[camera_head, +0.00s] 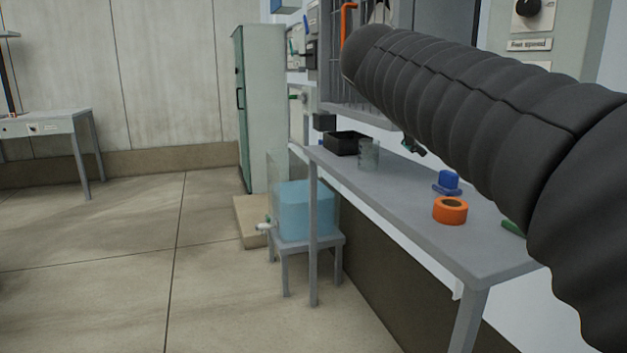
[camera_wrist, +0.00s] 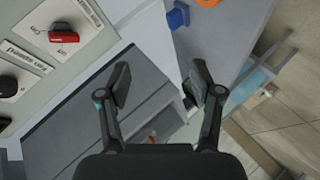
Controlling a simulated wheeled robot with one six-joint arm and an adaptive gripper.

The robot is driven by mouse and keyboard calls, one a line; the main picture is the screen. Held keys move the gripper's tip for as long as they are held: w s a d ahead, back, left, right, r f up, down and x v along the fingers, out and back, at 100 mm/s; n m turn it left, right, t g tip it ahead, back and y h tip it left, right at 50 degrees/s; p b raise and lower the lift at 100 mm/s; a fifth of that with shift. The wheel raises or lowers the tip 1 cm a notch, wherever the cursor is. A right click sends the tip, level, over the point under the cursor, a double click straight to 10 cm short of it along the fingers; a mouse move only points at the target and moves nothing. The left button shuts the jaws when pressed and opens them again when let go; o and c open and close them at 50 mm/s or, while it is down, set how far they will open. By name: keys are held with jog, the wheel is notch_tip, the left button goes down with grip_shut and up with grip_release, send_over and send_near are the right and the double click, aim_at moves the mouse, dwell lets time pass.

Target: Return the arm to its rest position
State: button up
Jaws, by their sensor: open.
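My gripper (camera_wrist: 160,92) shows in the wrist view with its two fingers spread apart and nothing between them. Behind the fingers lie a grey cabinet-like surface (camera_wrist: 75,125) and the bench top. In the head view my arm, in a dark ribbed sleeve, reaches from the lower right to the upper middle, above the grey bench (camera_head: 400,190). The gripper itself cannot be made out in the head view, and the arm hides part of the wall and bench behind it.
On the bench are an orange ring (camera_head: 450,211), a blue fitting (camera_head: 447,182), a clear beaker (camera_head: 369,155) and a black tray (camera_head: 345,143). A blue liquid tank (camera_head: 305,210) stands on a low stand. A panel with a red switch (camera_wrist: 63,37) is close by. Open floor lies left.

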jog(key=s+a+f+m+g+y, duration=0.1)
jog(key=s+f+y, duration=0.3)
jog(key=s+f, duration=0.8)
jog(key=s+a+f+m+g+y, duration=0.2)
jog(key=s+f, duration=1.1)
jog(key=f, duration=0.7)
jog(key=shift+a+m+y+p, duration=0.35)
jog(key=shift+a+m+y, duration=0.25)
jog(key=shift+y, duration=0.6)
jog(key=shift+w, duration=0.1)
